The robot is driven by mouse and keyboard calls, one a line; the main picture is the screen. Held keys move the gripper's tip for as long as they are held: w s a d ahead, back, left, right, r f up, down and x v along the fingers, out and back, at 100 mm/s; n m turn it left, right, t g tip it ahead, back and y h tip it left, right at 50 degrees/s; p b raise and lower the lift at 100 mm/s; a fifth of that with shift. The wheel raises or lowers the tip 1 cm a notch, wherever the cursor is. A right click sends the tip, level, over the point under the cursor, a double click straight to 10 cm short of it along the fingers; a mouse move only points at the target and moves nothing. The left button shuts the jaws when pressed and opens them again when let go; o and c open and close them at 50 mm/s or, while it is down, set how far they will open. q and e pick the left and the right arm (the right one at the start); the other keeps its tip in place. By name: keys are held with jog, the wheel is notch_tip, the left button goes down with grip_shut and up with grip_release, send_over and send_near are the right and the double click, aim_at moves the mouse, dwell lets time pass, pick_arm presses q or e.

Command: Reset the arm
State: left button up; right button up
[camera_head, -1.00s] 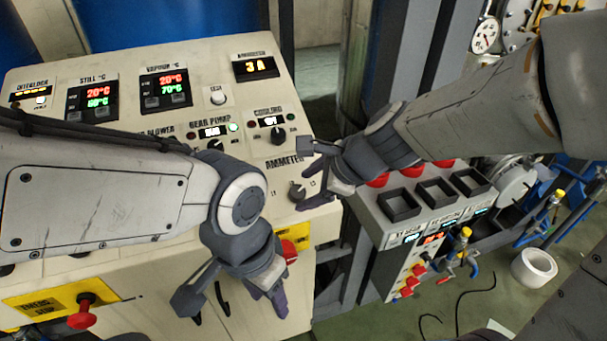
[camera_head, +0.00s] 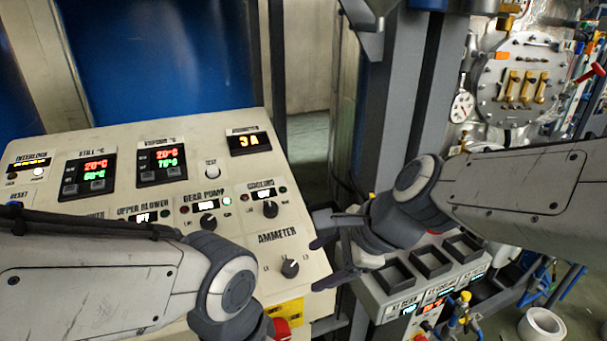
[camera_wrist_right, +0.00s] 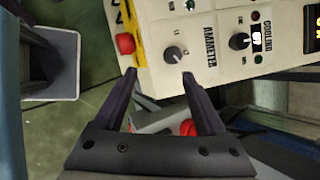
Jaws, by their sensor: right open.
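My right gripper (camera_head: 325,262) is open and empty in the head view, beside the right edge of the cream control panel (camera_head: 110,138). In the right wrist view its two dark fingers (camera_wrist_right: 160,78) are spread, with the ammeter knob (camera_wrist_right: 173,54) beyond and between them. The ammeter knob (camera_head: 290,268) also shows in the head view, just left of the fingers. I cannot tell whether they touch the panel. My left arm (camera_head: 100,280) crosses the lower left of the head view, and its gripper is below the picture edge.
A smaller console with black square recesses (camera_head: 430,262) stands under my right arm. A red button on a yellow plate (camera_wrist_right: 126,44) is near one fingertip. Grey posts (camera_head: 375,110) and a round flange (camera_head: 520,90) stand behind. A white roll (camera_head: 541,328) lies on the floor.

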jog(key=s+f+n+g+h+b, duration=0.4)
jog(key=s+f+n, duration=0.9)
jog(key=n, duration=1.1)
jog(key=shift+s+a+h+b, duration=0.15)
jog(key=shift+s+h+b, duration=0.15)
jog(key=shift+s, duration=0.3)
